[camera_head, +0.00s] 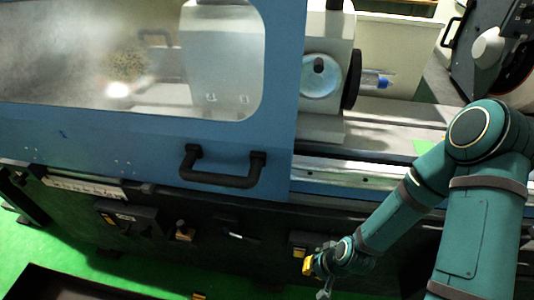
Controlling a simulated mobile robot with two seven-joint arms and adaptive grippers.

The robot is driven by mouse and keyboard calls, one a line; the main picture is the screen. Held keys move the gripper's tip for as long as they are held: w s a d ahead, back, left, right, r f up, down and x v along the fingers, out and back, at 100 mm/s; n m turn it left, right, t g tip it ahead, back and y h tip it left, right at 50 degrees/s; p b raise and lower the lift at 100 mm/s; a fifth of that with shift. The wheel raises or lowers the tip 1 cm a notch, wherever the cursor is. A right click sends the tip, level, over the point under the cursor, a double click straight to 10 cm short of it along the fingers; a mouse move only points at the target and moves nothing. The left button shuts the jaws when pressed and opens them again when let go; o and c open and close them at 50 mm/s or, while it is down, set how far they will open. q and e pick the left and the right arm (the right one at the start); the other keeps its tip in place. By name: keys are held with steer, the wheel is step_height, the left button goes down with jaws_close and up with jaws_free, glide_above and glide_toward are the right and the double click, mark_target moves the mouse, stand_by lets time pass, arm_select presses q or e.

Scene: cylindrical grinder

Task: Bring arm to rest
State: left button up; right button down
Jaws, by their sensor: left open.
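My left gripper (324,292) is at the bottom edge of the view, small and partly cut off. It is open, and I see nothing held in it. My left arm, teal with grey bands, shows at the right side, bent at a raised elbow. Its forearm slopes down and to the left in front of the grinder's dark lower front (265,245). I cannot tell how far the gripper is from that front. My right gripper is not in view.
The grinder's blue sliding door (150,135) has a window and a black handle (222,170). To its right the machine is open, showing a light grey round-faced head (321,76). The green floor (60,250) has a dark tray (70,285) at the lower left.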

arm_select(q)
steer(key=d+r+m+g+h, duration=0.5)
steer(key=d+m+g+h, duration=0.2)
steer(key=d+m+h, duration=0.45)
steer(key=s+d+m+g, duration=0.1)
steer(key=s+m+g, duration=0.6)
steer(key=m+g, duration=0.9)
steer(key=w+r+m+t+y, duration=0.2)
steer(key=w+m+t+y, duration=0.1)
steer(key=w+m, duration=0.4)
steer(key=w+r+m+t+y, duration=0.3)
steer(key=w+m+y, duration=0.3)
steer(key=m, duration=0.7)
steer(key=shift+w+a+r+t, duration=0.15)
steer(key=shift+w+r+t, duration=0.2)
steer(key=shift+w, duration=0.45)
